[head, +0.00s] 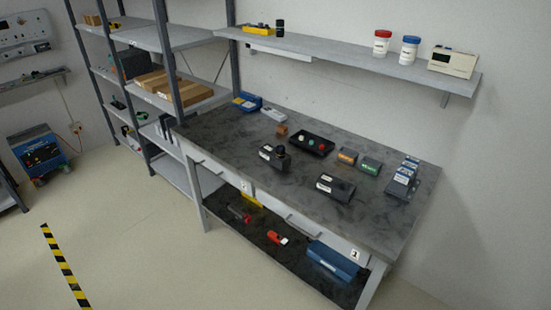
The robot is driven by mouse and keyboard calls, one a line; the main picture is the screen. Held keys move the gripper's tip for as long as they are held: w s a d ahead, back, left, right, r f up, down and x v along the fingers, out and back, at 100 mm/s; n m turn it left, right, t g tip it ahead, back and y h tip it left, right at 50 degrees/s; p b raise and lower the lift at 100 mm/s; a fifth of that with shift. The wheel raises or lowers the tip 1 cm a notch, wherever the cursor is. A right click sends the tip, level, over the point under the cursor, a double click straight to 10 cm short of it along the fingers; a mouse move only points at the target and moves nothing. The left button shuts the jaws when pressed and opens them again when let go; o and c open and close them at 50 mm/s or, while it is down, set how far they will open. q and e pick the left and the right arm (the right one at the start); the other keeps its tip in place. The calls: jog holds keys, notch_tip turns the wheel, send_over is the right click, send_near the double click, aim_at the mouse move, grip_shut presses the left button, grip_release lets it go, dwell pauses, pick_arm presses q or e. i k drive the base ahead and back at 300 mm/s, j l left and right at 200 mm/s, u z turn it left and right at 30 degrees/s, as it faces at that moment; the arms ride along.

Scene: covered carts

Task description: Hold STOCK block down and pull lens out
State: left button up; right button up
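Neither of my grippers shows in the head view. On the dark bench top (235,135) stands a black block (273,160) with a white label and a short dark round piece (280,150) rising from its top. The round piece could be the lens, seated in the block. A second, lower dark block (335,188) with a white label lies to the right, nearer the front edge. The label print is too small to read, so I cannot tell which block is STOCK.
A black tray (312,145) with coloured round pieces, a brown piece (282,130), orange (347,156) and green (370,166) boxes and a grey-blue device (402,182) share the bench. A shelf (350,58) hangs above. Open floor (150,220) lies in front.

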aim_at(280, 149)
jog(key=z, duration=0.55)
jog(key=i+j+z, duration=0.15)
jog(key=j+z, duration=0.15)
jog(key=i+j+z, duration=0.1)
jog(key=j+z, duration=0.5)
jog(key=i+j+z, duration=0.15)
jog(key=j, duration=0.4)
jog(key=j+z, duration=0.2)
jog(key=j, duration=0.35)
jog(key=j+z, duration=0.1)
jog(key=j, duration=1)
